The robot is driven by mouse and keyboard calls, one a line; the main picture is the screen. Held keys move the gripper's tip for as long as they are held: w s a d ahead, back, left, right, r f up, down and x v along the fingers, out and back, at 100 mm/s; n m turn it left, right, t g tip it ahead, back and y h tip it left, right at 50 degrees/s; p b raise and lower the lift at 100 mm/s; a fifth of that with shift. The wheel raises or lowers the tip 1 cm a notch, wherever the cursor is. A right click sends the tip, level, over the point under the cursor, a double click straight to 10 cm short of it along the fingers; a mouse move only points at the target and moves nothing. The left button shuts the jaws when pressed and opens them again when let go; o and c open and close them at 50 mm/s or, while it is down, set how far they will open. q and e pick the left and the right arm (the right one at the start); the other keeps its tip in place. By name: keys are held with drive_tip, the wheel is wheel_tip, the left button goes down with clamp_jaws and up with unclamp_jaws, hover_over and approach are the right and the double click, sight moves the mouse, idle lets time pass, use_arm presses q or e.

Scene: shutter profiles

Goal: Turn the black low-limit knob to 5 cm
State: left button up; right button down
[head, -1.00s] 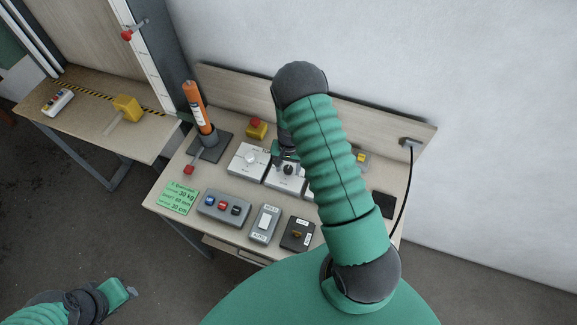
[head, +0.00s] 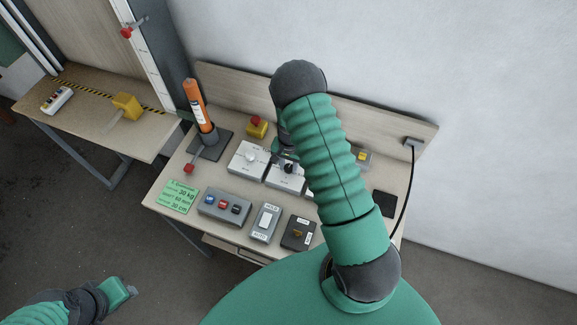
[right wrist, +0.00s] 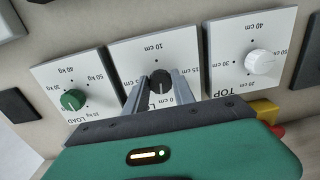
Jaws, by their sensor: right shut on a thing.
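The black low-limit knob (right wrist: 160,82) sits on a white dial plate (right wrist: 184,52) marked in cm, between two other dials. In the right wrist view my right gripper (right wrist: 161,88) has one finger on each side of the knob and is shut on it. The "10 cm" label is at the top of this plate; the knob's pointer is too small to read surely. In the head view the knob (head: 289,168) shows just below my right gripper (head: 287,160), partly covered. My left gripper (head: 127,290) is at the lower left, away from the table; its jaws are unclear.
A green-knob dial (right wrist: 74,100) marked in kg and a white-knob TOP dial (right wrist: 260,62) flank the plate. A yellow box with a red button (head: 256,127), an orange tube (head: 198,107), a button box (head: 223,206) and a key switch (head: 298,233) stand around on the table.

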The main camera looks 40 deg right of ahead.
drive_tip(key=m, duration=0.4)
drive_tip(key=shift+w+d+r+b, duration=0.1)
drive_tip(key=shift+w+d+b, duration=0.05)
drive_tip(key=shift+w+b, duration=0.2)
drive_tip(key=m, duration=0.8)
drive_tip(key=shift+r, duration=0.1)
drive_tip(key=shift+d+m+h+p, duration=0.1)
drive_tip(key=shift+m+h+p, duration=0.3)
drive_tip(key=shift+m, duration=1.6)
drive_tip(key=c, duration=1.4)
unclamp_jaws()
drive_tip(key=o, duration=0.3)
drive_tip(key=shift+s, duration=0.1)
drive_tip(key=shift+o, duration=0.2)
